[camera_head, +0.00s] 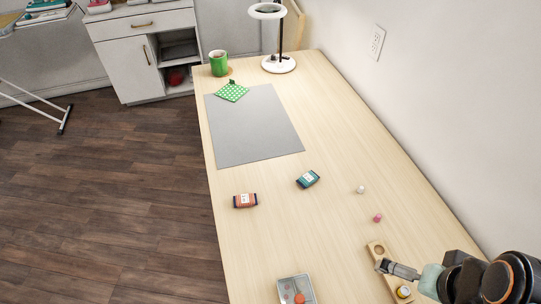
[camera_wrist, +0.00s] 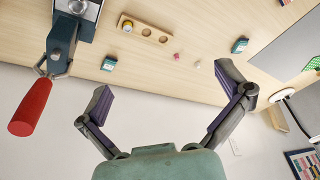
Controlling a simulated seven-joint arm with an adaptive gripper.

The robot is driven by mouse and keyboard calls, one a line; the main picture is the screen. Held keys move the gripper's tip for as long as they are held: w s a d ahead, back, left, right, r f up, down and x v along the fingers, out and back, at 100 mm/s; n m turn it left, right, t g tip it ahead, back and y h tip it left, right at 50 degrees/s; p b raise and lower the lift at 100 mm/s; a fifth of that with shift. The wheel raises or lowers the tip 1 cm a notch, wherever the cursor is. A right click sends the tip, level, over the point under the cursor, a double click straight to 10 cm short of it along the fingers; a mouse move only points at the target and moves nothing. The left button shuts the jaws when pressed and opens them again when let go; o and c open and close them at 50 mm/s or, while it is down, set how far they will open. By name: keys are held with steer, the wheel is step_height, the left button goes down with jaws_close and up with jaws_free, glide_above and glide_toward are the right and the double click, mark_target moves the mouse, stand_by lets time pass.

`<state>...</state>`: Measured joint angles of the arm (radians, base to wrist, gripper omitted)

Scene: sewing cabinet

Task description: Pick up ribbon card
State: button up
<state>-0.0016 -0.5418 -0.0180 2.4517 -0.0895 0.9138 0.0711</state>
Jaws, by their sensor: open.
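A teal ribbon card (camera_head: 308,179) with a pale label lies flat on the table, right of the grey mat's near edge. An orange and dark card (camera_head: 245,201) with a white label lies to its left, near the table's left edge. In the wrist view, one teal card (camera_wrist: 240,46) lies past the right fingertip, and another teal card (camera_wrist: 109,63) lies near the left fingertip. I cannot tell which card the task means. My gripper (camera_wrist: 165,79) is open and empty, fingers wide apart. In the head view it (camera_head: 384,266) is near the wooden holder, away from both cards visible there.
A wooden holder (camera_head: 377,249) with round holes carries a yellow-topped spool (camera_head: 403,292). Pink (camera_head: 377,218) and white (camera_head: 360,189) spools stand nearby. A metal tray (camera_head: 283,284) is at the front. A red-handled tool (camera_wrist: 31,106) shows at the wrist view's left. A wall borders the table's right.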

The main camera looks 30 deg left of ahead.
steer(key=w+a+r+t, duration=0.2)
steer(key=w+a, duration=0.1)
steer(key=w, duration=0.5)
steer(key=w+a+r+t, duration=0.1)
steer(key=w+a+r, duration=0.1)
steer(key=w, duration=0.5)
steer(key=w+a+f+n+y, duration=0.2)
steer(key=w+a+f, duration=0.1)
steer(key=w+a, duration=0.5)
steer(key=n+g, duration=0.3)
steer(key=n, duration=0.3)
glide_above(245, 199)
steer(key=s+d, duration=0.2)
steer(key=f, duration=2.3)
steer(key=shift+a+f, duration=0.25)
steer(key=x, duration=0.5)
steer(key=shift+w+a+f, duration=0.15)
steer(key=shift+w+f, duration=0.05)
steer(key=shift+f, duration=0.3)
steer(key=c, duration=1.1)
